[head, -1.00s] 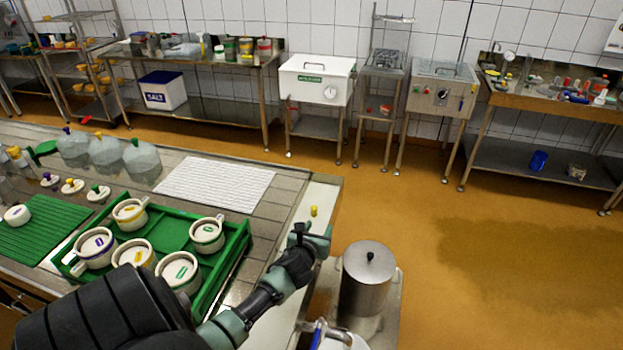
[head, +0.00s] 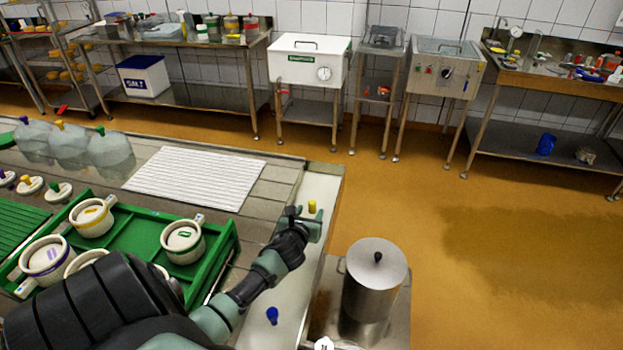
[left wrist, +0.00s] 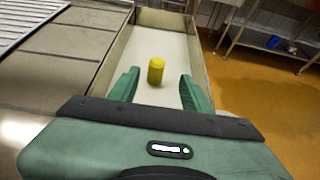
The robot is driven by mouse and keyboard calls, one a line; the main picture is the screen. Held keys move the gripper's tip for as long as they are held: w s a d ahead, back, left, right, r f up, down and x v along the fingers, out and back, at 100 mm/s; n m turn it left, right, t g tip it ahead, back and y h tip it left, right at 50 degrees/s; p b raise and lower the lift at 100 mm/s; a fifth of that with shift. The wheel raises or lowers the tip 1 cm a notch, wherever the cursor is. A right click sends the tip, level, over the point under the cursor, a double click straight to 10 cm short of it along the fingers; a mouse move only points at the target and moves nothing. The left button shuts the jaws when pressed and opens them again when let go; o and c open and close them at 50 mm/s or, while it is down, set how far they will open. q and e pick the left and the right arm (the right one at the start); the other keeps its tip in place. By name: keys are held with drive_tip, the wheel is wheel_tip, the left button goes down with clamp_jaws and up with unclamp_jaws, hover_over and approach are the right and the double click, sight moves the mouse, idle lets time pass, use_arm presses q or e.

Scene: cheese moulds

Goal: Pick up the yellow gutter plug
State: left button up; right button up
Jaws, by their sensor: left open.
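The yellow gutter plug (head: 312,206) is a small upright cylinder standing in the pale gutter (head: 318,186) along the table's right edge. It also shows in the left wrist view (left wrist: 155,71), between and beyond the two green fingers. My left gripper (head: 303,216) is open and empty, just on the near side of the plug. In the left wrist view my left gripper (left wrist: 160,92) points along the gutter, its fingers apart and not touching the plug. My right gripper is not in view.
A blue plug (head: 272,315) stands in the gutter nearer to me. A steel pot (head: 375,285) stands on a metal surface right of the gutter. A green tray (head: 222,245) with lidded moulds and a white ribbed mat (head: 195,178) lie to the left.

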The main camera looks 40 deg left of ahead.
sight(311, 206)
use_arm(q)
drive_tip(key=shift+b+x, duration=0.35)
drive_tip(key=shift+x, duration=0.4)
drive_tip(key=b+x, duration=0.4)
drive_tip(key=x, duration=0.1)
drive_tip(key=shift+s+a+r, duration=0.15)
drive_tip(key=shift+a, duration=0.1)
drive_tip(key=shift+a+b, duration=0.15)
drive_tip(key=shift+b, duration=0.15)
drive_tip(key=shift+r, duration=0.1)
drive_tip(key=shift+c, duration=0.3)
clamp_jaws()
